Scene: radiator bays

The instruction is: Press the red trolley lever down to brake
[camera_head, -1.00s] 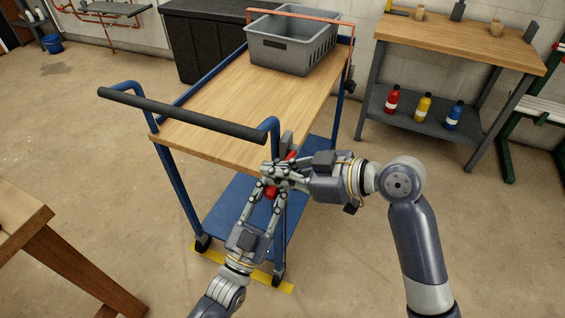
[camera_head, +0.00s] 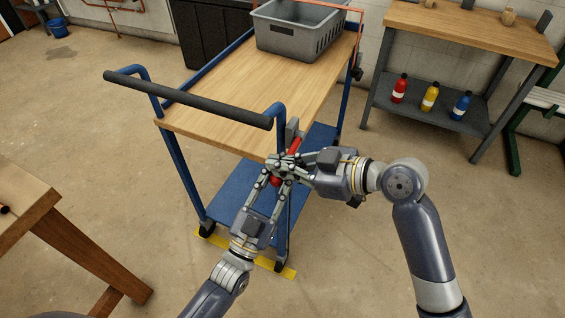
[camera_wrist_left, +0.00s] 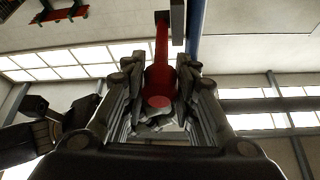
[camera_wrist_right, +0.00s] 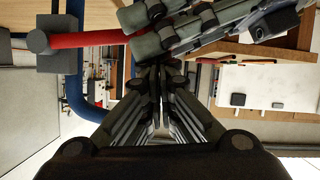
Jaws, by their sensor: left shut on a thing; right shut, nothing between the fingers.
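The red lever (camera_head: 295,145) slopes down from a grey mount at the near right corner of the blue trolley (camera_head: 170,127). My left gripper (camera_head: 276,178) comes up from below and is shut on the lever's lower end. In the left wrist view the red lever (camera_wrist_left: 161,72) lies between both fingers. My right gripper (camera_head: 274,165) is shut and empty, its fingers crossing close to the left fingers. In the right wrist view its closed fingertips (camera_wrist_right: 152,75) are just below the left fingers; the red lever (camera_wrist_right: 85,40) shows to the left. Contact between the grippers is unclear.
The trolley's black handle bar (camera_head: 195,100) is left of the grippers. A grey crate (camera_head: 290,37) stands on the trolley. A yellow floor strip (camera_head: 280,271) lies under its near wheels. A wooden table (camera_head: 25,205) is at left; a workbench (camera_head: 470,28) stands at right.

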